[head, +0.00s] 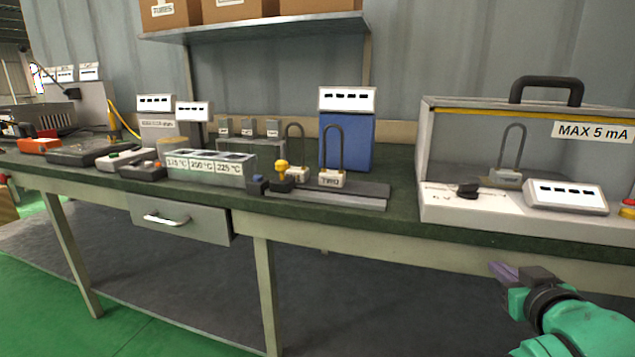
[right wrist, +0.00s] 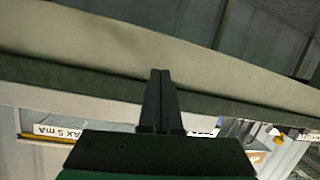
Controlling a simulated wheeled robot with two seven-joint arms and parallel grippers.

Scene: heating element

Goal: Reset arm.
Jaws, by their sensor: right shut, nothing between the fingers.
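My right gripper (head: 506,272) is at the lower right of the head view, in front of the bench's front edge and below the clear tester box. In the right wrist view its two dark fingers (right wrist: 160,100) are together with nothing between them. The pale bench edge (right wrist: 90,40) runs across behind the fingers, apart from them as far as I can tell. My left gripper does not show in either view.
The green-topped bench (head: 390,222) holds a clear box marked MAX 5 mA (head: 428,205), a blue instrument (head: 350,143), a heater block with temperature labels (head: 205,167) and looped heating elements (head: 331,178). A drawer (head: 180,217) is shut. The floor in front is clear.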

